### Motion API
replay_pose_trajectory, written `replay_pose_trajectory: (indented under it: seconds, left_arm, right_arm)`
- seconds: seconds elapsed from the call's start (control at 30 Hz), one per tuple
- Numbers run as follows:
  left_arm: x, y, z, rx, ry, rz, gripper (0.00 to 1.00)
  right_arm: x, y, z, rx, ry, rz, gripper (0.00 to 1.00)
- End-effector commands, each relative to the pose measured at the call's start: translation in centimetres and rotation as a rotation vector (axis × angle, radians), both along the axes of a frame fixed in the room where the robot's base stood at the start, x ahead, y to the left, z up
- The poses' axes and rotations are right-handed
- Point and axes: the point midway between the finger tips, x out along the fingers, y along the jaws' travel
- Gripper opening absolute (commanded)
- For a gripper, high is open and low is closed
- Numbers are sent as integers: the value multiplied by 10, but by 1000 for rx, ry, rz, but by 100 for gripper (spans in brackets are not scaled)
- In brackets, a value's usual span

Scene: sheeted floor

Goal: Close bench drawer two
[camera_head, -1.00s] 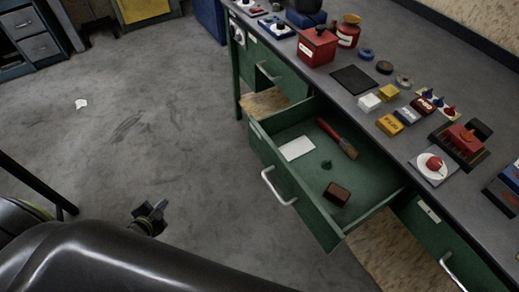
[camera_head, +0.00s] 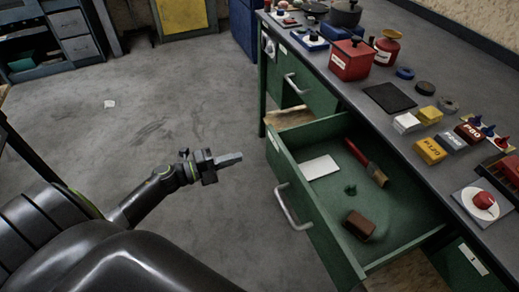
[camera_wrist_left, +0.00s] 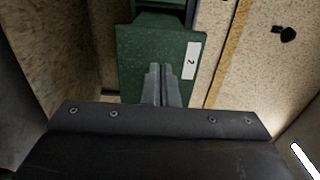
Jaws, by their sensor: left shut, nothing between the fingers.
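A green bench drawer (camera_head: 308,222) stands pulled far out from under the bench top. Its silver bar handle (camera_head: 290,208) is on the front. In the left wrist view a green drawer front (camera_wrist_left: 140,55) carries a white label (camera_wrist_left: 191,61) with a "2". My left gripper (camera_head: 229,159) is shut and empty. It is left of the open drawer's front, apart from it, with its fingers pointing toward it. In the left wrist view its fingers (camera_wrist_left: 161,84) overlap the green front. My right gripper is not in view.
Inside the drawer lie a white card (camera_head: 320,167), a red-handled brush (camera_head: 366,163) and a brown block (camera_head: 359,224). The bench top (camera_head: 349,75) holds a red box (camera_head: 351,60) and many small items. Grey floor left of the drawer is clear apart from a white scrap (camera_head: 109,103).

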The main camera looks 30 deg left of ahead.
Motion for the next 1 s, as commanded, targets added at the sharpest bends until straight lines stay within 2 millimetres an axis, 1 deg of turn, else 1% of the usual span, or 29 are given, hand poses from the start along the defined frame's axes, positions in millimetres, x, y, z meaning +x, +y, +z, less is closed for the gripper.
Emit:
replay_pose_trajectory:
  seconds: [0.03, 0.2, 0.4, 0.57, 1.0]
  left_arm:
    - [11, -8, 3, -4, -3, 1, 0]
    - [37, -29, 2, -5, 0, 2, 0]
    - [57, -44, 1, -3, 1, 3, 0]
    - [64, -49, 0, -2, 3, 2, 0]
    - [66, -51, -1, -2, 2, 2, 0]
  right_arm:
    - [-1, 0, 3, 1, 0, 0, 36]
    - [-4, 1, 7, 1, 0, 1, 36]
    - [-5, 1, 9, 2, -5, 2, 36]
    - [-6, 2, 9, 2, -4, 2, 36]
    - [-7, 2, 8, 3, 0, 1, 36]
